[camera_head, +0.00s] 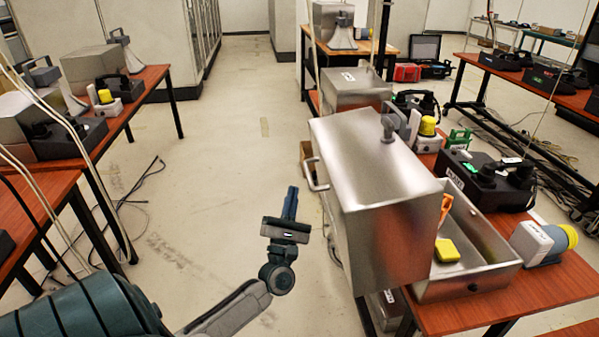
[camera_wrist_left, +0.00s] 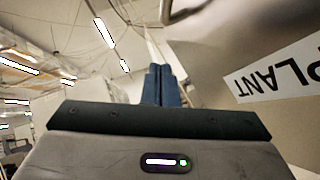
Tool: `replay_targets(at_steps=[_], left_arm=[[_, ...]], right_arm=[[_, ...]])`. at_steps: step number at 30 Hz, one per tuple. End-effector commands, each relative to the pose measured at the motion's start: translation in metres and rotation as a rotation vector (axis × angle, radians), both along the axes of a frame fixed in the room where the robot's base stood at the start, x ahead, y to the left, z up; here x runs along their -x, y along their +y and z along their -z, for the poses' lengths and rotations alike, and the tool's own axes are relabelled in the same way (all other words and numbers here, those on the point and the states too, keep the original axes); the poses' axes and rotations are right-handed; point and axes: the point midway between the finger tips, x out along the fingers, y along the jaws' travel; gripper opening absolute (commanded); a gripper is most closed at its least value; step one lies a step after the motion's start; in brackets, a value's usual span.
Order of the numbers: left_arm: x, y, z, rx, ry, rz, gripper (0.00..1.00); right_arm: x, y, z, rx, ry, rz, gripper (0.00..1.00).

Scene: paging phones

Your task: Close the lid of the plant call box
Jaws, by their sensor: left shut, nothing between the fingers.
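The plant call box is a brushed-steel case on a red-brown table. Its deep lid (camera_head: 372,165) stands open on the left, swung away from the open shallow body (camera_head: 492,238). An orange item (camera_head: 445,207) and a yellow block (camera_head: 447,250) show inside the body. A bar handle (camera_head: 316,174) is on the lid's left side. My left gripper (camera_head: 292,192) is shut and empty, left of the lid and apart from it.
A black phone unit (camera_head: 490,178) and a grey device with a yellow end (camera_head: 545,243) stand right of the box. Another steel box (camera_head: 352,90) stands behind it. The floor (camera_head: 215,170) left of the lid is open, with loose cables farther left.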

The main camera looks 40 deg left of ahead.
Motion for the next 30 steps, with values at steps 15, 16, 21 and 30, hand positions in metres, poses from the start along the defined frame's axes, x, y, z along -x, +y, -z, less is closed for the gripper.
replay_targets(at_steps=[15, 16, 21, 30], left_arm=[[-0.024, -0.005, -0.047, 0.000, 0.002, -0.001, 0.00], [-0.024, -0.005, -0.047, 0.000, 0.002, 0.000, 0.00], [-0.024, -0.005, -0.047, 0.000, 0.002, 0.000, 0.00], [-0.027, -0.008, -0.058, -0.015, 0.021, 0.000, 0.00]], right_arm=[[0.005, 0.000, -0.030, -0.001, 0.000, 0.000, 0.00], [0.005, 0.000, -0.030, -0.001, 0.000, 0.000, 0.00], [0.005, 0.001, -0.029, -0.001, -0.001, 0.001, 0.00], [0.005, 0.002, -0.040, -0.002, -0.002, 0.001, 0.00]])
